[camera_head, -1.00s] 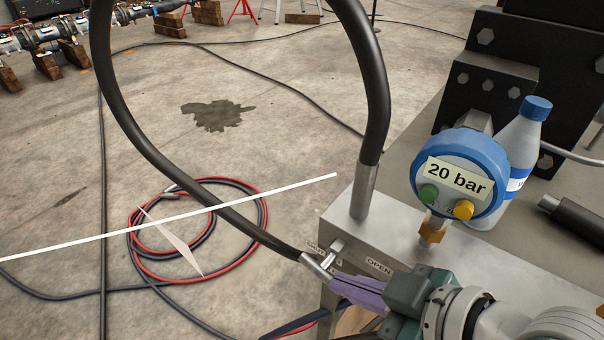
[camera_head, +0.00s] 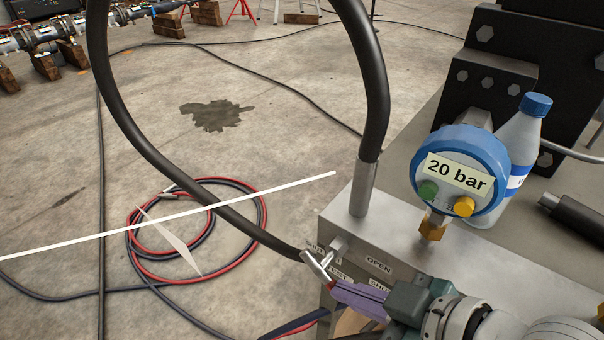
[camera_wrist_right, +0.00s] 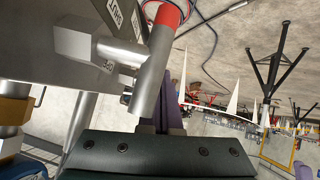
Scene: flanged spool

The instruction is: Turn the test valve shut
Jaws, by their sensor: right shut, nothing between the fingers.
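The test valve shows at the front corner of the metal box (camera_head: 335,222), with a silver bar handle (camera_head: 316,266) on a short stem from a block (camera_head: 339,247). The bar slopes down to the right. OPEN (camera_head: 379,265) and SHUT labels stand to its right; a label partly reading TEST is beside it. My right gripper (camera_head: 342,292) has purple fingers, shut and empty, by the bar's lower end. In the right wrist view the bar (camera_wrist_right: 153,78) stands before the fingertips (camera_wrist_right: 170,118); contact cannot be told. My left gripper is not in view.
A blue gauge (camera_head: 460,176) marked 20 bar and a bottle (camera_head: 522,140) stand on the right. A thick black hose (camera_head: 128,125) loops above the box and passes behind the valve. Coiled red and dark hose (camera_head: 262,210) lies on the floor.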

